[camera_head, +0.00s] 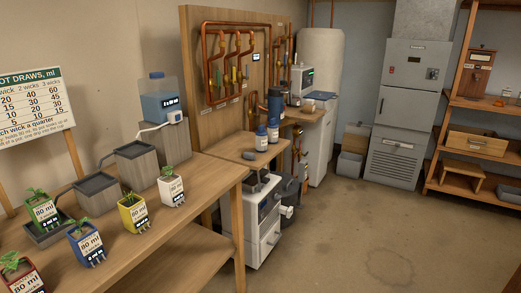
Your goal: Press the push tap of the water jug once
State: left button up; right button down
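A translucent blue water jug (158,99) with a blue cap stands upright on a tall grey block (166,147) at the back of the wooden bench. A small white part (175,117) sits low on the jug's right side. A thin white spout or tube (148,127) runs leftward from it. Which part is the push tap is too small to tell. Neither of my grippers shows in the head view, and nothing touches the jug.
Small labelled plant pots, including a white one (171,188), a yellow one (133,212) and a blue one (86,243), line the bench (190,215). Lower grey blocks with dark tray tops (97,184) stand left of the jug. Open floor (370,235) lies to the right.

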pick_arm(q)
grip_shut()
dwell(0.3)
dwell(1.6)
